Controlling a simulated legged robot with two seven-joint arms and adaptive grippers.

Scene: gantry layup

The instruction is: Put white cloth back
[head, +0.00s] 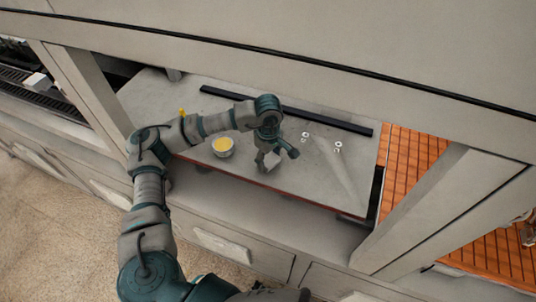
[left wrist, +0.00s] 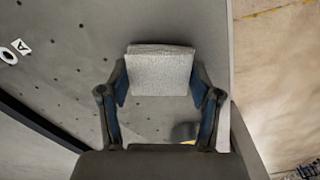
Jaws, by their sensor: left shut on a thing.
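The white cloth (left wrist: 160,73) is a folded, light grey-white block between the two fingers of my left gripper (left wrist: 160,85) in the left wrist view. In the head view my left gripper (head: 275,155) is over the grey perforated table, near its front edge. The cloth (head: 272,161) shows there as a small pale patch, partly hidden by the fingers. The gripper is shut on it. I cannot tell whether the cloth touches the table top. My right gripper is not in view.
A grey cup with yellow contents (head: 223,146) stands left of the gripper. A long black bar (head: 285,110) lies along the back of the table (head: 345,185). Small white pieces (head: 338,147) lie to the right. Frame posts (head: 440,205) flank the opening, with an overhead beam above.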

